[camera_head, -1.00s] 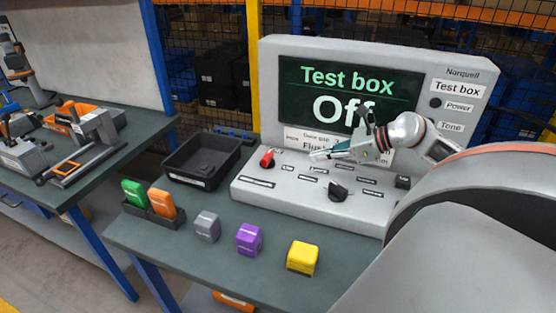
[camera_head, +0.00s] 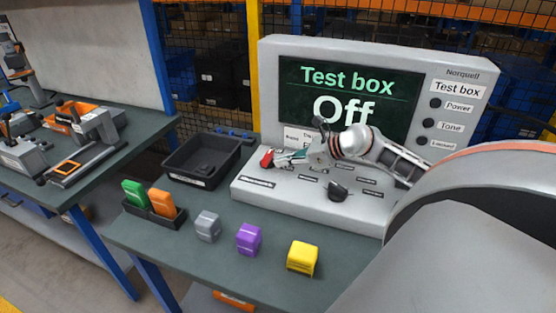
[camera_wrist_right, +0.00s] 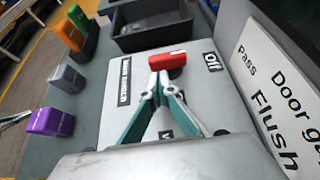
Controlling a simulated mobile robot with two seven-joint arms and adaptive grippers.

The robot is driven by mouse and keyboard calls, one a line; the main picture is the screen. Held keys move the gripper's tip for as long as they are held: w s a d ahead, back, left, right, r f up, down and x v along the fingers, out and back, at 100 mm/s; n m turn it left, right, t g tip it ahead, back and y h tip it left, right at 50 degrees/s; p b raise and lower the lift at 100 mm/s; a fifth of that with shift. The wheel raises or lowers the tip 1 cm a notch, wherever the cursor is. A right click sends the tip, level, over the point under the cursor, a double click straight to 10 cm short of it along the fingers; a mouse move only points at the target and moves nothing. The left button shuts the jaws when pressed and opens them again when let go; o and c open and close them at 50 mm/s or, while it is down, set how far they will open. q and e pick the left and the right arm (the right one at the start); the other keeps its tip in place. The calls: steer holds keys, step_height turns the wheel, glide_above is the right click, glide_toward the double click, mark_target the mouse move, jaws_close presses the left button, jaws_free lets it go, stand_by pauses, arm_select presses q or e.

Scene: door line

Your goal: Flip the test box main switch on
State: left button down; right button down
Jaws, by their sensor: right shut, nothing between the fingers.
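The test box (camera_head: 440,75) stands on the bench and its screen reads "Test box Off". A red main switch (camera_head: 266,158) sits at the left of its sloped panel. In the right wrist view the red switch (camera_wrist_right: 168,60) lies just beyond my fingertips, beside an "Off" label. My right gripper (camera_head: 278,160) is shut and empty, its tips at the switch; whether they touch it I cannot tell. It also shows in the right wrist view (camera_wrist_right: 160,83). My left gripper is not in view in the head view.
A black tray (camera_head: 204,184) stands left of the test box. Green (camera_head: 134,192) and orange (camera_head: 162,202) blocks sit in a holder. Grey (camera_head: 208,226), purple (camera_head: 249,239) and yellow (camera_head: 302,257) blocks stand along the front. A black knob (camera_head: 338,191) is on the panel.

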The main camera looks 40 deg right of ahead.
mark_target(268, 159)
steer(key=shift+w+a, duration=0.35)
steer(key=shift+w, duration=0.4)
steer(key=shift+w+a, duration=0.1)
